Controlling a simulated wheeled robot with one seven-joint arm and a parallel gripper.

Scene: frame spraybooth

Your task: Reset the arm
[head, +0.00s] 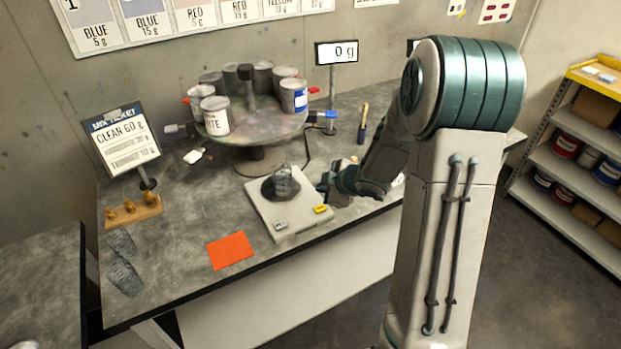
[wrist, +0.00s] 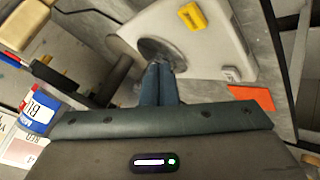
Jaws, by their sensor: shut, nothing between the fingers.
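My gripper (head: 324,187) is at the end of my arm, just to the right of the scale (head: 286,215) on the table. In the wrist view my gripper's fingers (wrist: 166,66) are together with nothing between them. They overlap the scale's dark round plate (wrist: 150,50) in that view. A clear cup (head: 286,182) stands on the plate in the head view. In the wrist view I cannot make out the cup.
A round turntable (head: 258,140) with several paint cans stands behind the scale. The scale display (head: 337,52) reads 0 g. Shelves (head: 575,155) stand at right.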

